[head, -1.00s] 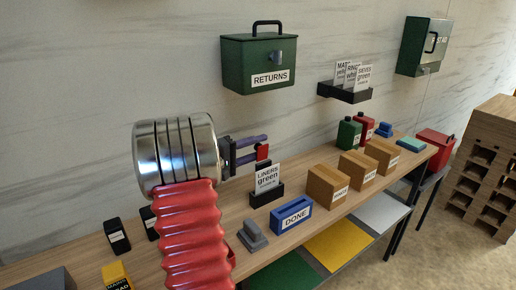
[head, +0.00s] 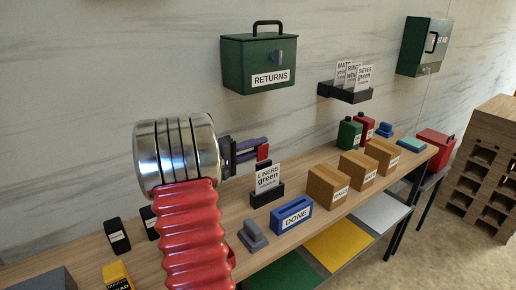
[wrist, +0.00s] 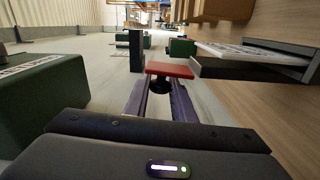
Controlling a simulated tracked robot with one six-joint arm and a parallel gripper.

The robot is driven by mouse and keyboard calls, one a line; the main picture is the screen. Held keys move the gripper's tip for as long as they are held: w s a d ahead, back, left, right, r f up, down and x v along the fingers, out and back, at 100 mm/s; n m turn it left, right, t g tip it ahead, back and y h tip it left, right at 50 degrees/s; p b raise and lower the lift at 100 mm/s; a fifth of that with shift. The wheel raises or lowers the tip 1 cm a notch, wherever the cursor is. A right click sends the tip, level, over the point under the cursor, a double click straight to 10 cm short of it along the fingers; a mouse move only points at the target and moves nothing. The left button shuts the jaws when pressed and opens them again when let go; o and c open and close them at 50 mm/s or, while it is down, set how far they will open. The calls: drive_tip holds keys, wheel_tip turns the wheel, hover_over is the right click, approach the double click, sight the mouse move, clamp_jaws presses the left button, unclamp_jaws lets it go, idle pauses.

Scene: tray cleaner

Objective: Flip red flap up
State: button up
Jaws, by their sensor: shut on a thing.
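The red flap (head: 263,152) is a small red piece at the tips of my gripper (head: 254,150), just above and behind the LINERS green card. In the wrist view the red flap (wrist: 170,69) lies across the ends of the two purple fingers (wrist: 163,98). A dark round knob (wrist: 160,86) sits between the fingers just below it. My gripper is shut on the flap piece; the exact contact is partly hidden. The black LINERS card holder (head: 267,196) stands on the bench below. It also shows at right in the wrist view (wrist: 250,70).
A green RETURNS box (head: 258,62) hangs on the wall above. A blue DONE tray (head: 291,215), a grey block (head: 252,236) and cardboard boxes (head: 328,187) stand on the bench near the holder. Open air lies between my gripper and the wall.

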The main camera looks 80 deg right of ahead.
drive_tip(key=shift+w+d+f+n, duration=0.15)
drive_tip(key=shift+f+n, duration=0.1)
drive_tip(key=shift+n, duration=0.5)
drive_tip(key=shift+w+d+f+n, duration=0.1)
drive_tip(key=shift+w+f+n, duration=0.15)
drive_tip(key=shift+n, duration=0.45)
drive_tip(key=shift+w+d+f+n, duration=0.1)
drive_tip(key=shift+f+n, duration=0.15)
drive_tip(key=shift+n, duration=0.5)
drive_tip(key=o, duration=1)
drive_tip(key=shift+r, duration=0.1)
drive_tip(key=v, duration=1.3)
drive_tip(key=shift+w+a, duration=0.25)
drive_tip(key=shift+w, duration=0.05)
